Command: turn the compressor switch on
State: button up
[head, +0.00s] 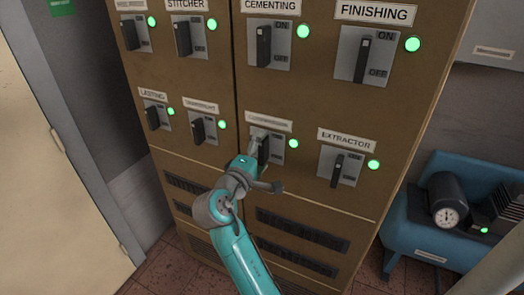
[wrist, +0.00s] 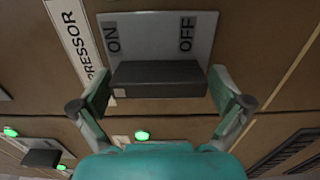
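The compressor switch is a black lever on a grey plate (wrist: 160,25) marked ON and OFF. In the wrist view the lever (wrist: 160,80) lies lengthwise between my fingers, its marked end toward ON. In the head view the lever (head: 264,150) is partly covered by my gripper (head: 262,160). The lamp (head: 293,143) beside it is lit green. In the wrist view my gripper (wrist: 165,95) is open, one finger beyond each end of the lever. The right finger is close to the OFF end; I cannot tell if it touches.
The extractor switch (head: 338,168) is to the right, the finishing switch (head: 364,55) above it. Several other levers with green lamps fill the brown cabinet (head: 190,165). A blue compressor tank (head: 425,235) with a gauge and green light stands at right. A pale door (head: 50,170) is at left.

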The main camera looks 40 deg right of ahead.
jog(key=v, duration=1.2)
dwell(0.5)
jog(key=s+a+f+n+t+y, duration=0.2)
jog(key=f+y, duration=0.1)
jog(key=f, duration=0.4)
jog(key=s+a+f+n+t+y, duration=0.1)
jog(key=s+f+n+t+y, duration=0.15)
jog(key=f, duration=0.45)
jog(key=s+a+f+n+t+y, duration=0.1)
jog(key=s+a+f+t+y, duration=0.1)
jog(key=f+t+y, duration=0.3)
jog(key=s+a+f+m+g+y, duration=0.1)
jog(key=s+a+f+m+y, duration=0.2)
jog(key=s, duration=0.6)
jog(key=s+a+f+g+y, duration=0.1)
jog(key=s+a+f+y, duration=0.25)
jog(key=s, duration=0.55)
jog(key=s+r+m, duration=0.2)
jog(key=s+m, duration=0.1)
jog(key=s, duration=0.3)
jog(key=s+a+r+m+t, duration=0.1)
jog(key=s+r+m, duration=0.2)
jog(key=s, duration=0.2)
jog(key=shift+s+a+m, duration=0.15)
jog(key=shift+s+m, duration=0.2)
jog(key=shift+s, duration=0.05)
